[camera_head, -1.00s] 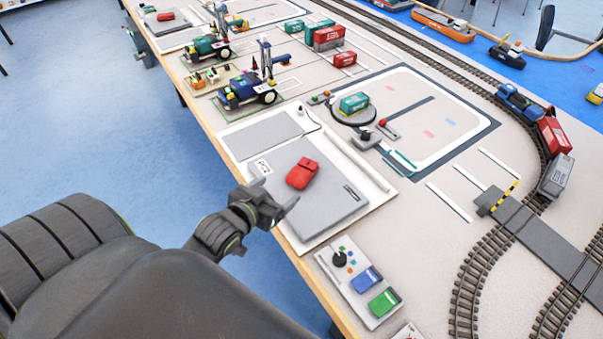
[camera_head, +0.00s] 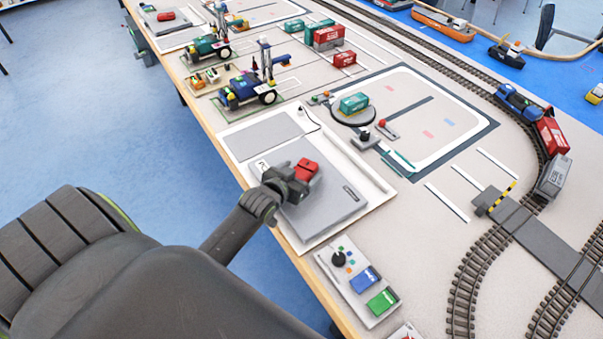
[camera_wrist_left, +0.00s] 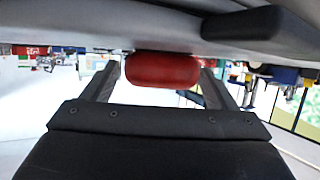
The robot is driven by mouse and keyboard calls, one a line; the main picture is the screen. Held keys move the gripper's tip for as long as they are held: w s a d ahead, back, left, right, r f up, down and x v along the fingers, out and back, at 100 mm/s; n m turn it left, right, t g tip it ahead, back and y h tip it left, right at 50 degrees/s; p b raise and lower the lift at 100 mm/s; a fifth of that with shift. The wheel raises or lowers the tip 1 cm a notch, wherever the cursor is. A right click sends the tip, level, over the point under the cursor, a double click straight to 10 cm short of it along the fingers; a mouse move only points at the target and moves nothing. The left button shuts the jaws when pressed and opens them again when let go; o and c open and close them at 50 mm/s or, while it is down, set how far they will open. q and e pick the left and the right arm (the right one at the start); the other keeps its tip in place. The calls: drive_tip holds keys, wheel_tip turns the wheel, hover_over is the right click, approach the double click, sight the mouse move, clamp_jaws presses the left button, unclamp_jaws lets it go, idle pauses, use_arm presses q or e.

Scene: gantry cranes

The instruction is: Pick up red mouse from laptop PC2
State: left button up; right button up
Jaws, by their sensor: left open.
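The red mouse (camera_head: 306,169) lies on the grey lid of laptop PC2 (camera_head: 325,212), near its far left part. My left gripper (camera_head: 294,180) is over the laptop, right at the near side of the mouse, and hides part of it. In the left wrist view the red mouse (camera_wrist_left: 162,71) sits between the two open fingers of the left gripper (camera_wrist_left: 160,85), under the grey laptop surface at the top of that picture. I cannot tell whether the fingers touch it. My right gripper is not in view.
A white board (camera_head: 387,193) carries the laptop. A control box (camera_head: 358,283) with blue and green blocks stands to its front. A turntable with a teal container (camera_head: 354,103) is behind it. Vehicles (camera_head: 247,88) stand at left, and rail track (camera_head: 478,265) runs at right.

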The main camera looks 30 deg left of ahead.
use_arm(q)
drive_tip(key=shift+x, duration=0.8)
drive_tip(key=c, duration=1.1)
drive_tip(key=shift+r, duration=0.1)
